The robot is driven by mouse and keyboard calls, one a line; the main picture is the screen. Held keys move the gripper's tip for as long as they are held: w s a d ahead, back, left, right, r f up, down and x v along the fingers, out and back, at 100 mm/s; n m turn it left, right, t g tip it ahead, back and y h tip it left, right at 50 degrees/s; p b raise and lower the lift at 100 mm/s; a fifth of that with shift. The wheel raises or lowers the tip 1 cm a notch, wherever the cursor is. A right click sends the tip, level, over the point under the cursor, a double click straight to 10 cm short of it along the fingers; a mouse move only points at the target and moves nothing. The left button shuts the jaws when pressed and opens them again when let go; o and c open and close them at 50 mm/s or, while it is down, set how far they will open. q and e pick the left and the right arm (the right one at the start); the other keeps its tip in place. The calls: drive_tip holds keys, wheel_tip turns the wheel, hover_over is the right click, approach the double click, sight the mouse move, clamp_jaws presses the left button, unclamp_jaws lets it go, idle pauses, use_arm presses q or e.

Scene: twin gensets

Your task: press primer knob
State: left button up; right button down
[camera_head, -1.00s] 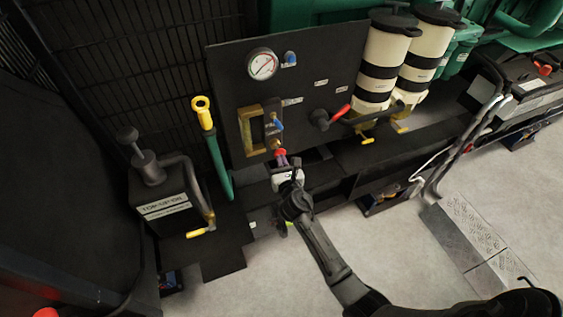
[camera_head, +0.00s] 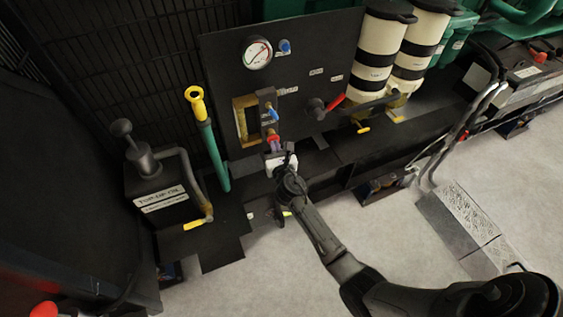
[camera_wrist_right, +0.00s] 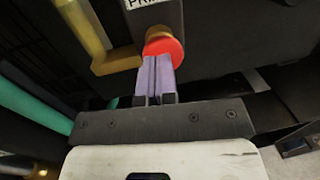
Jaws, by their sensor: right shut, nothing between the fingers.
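The primer knob (camera_head: 272,138) is a red knob on a brass collar under a black block on the dark panel. In the right wrist view the red knob (camera_wrist_right: 165,46) is large, below a partly cut-off label starting "PRI". My right gripper (camera_head: 275,148) is shut and empty, with its pale purple fingers pointing at the knob. In the right wrist view the fingertips (camera_wrist_right: 155,62) overlap the knob's lower edge and appear to touch it; how firmly I cannot tell. My left gripper is not in view.

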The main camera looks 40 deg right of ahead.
drive_tip(key=p+v, duration=0.2)
drive_tip(key=v, duration=1.2)
drive_tip(key=shift+w+d+f, duration=0.1)
idle(0.7)
drive_tip(key=p, duration=0.2)
drive_tip(key=s+p, duration=0.1)
drive_tip(key=p, duration=0.1)
drive_tip(key=s+r+p, duration=0.1)
drive_tip(key=p, duration=0.1)
drive_tip(key=shift+s+a, duration=0.15)
drive_tip(key=shift+a, duration=0.15)
